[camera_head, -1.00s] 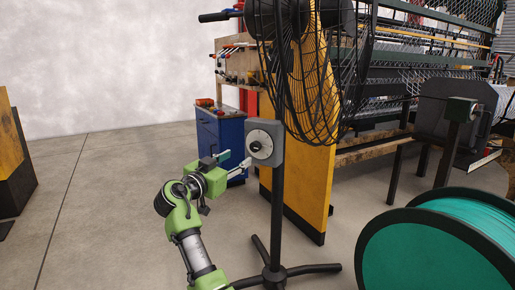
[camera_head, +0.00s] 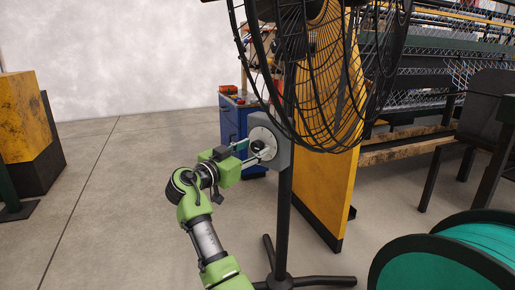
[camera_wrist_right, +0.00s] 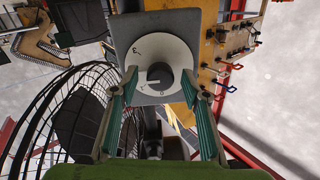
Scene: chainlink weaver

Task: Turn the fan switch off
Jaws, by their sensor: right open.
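The fan switch is a round white dial with a dark knob (camera_head: 258,146) on a grey box (camera_head: 282,130) fixed to the fan's stand. In the right wrist view the dial (camera_wrist_right: 148,52) has printed marks, and its dark knob (camera_wrist_right: 160,76) has a pale pointer line. My right gripper (camera_head: 252,152) is open, its fingertips at the dial, one on each side of the knob. In the wrist view the two green-padded fingers (camera_wrist_right: 160,85) straddle the knob; I cannot tell whether they touch it. My left gripper is not in view.
The black wire fan cage (camera_head: 325,80) hangs just above and right of the switch box. The stand's pole (camera_head: 284,215) and feet stand below. A yellow panel (camera_head: 328,190), a blue cabinet (camera_head: 232,122) and a teal spool (camera_head: 460,255) are nearby.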

